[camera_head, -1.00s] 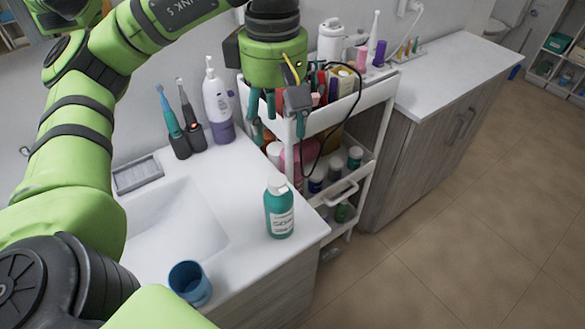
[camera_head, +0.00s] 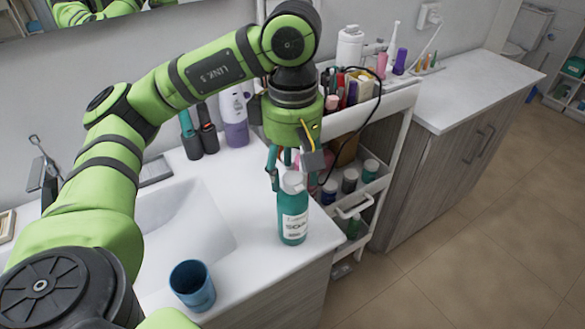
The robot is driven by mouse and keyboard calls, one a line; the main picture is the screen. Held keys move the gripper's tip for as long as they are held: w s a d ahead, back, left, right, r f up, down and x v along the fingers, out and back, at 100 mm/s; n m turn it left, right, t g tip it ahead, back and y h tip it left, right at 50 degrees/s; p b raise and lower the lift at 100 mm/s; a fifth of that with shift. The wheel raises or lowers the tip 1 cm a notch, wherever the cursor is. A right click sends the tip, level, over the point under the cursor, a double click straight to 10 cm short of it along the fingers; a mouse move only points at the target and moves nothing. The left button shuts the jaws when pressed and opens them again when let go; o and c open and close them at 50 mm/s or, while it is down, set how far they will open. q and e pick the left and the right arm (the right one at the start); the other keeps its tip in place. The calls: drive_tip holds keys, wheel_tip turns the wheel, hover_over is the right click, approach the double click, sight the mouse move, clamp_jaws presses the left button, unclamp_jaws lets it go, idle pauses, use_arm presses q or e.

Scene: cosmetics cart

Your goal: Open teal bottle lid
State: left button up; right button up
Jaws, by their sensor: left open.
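The teal bottle (camera_head: 293,222) stands upright on the white sink counter near its right edge. It has a white label and a pale lid (camera_head: 292,182). My left gripper (camera_head: 292,178) points down from above and is open. Its fingers are at the height of the lid, one to the left of it and one to the right and slightly behind in the picture. I cannot tell whether they touch the lid. My right gripper is not in view.
A blue cup (camera_head: 192,285) stands on the counter front left, beside the sink basin (camera_head: 185,225). Two electric toothbrushes (camera_head: 207,130) and a white-purple bottle (camera_head: 235,115) stand behind. A white cart (camera_head: 385,115) with cosmetics stands right, close to my gripper.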

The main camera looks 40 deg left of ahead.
use_arm(q)
clamp_jaws()
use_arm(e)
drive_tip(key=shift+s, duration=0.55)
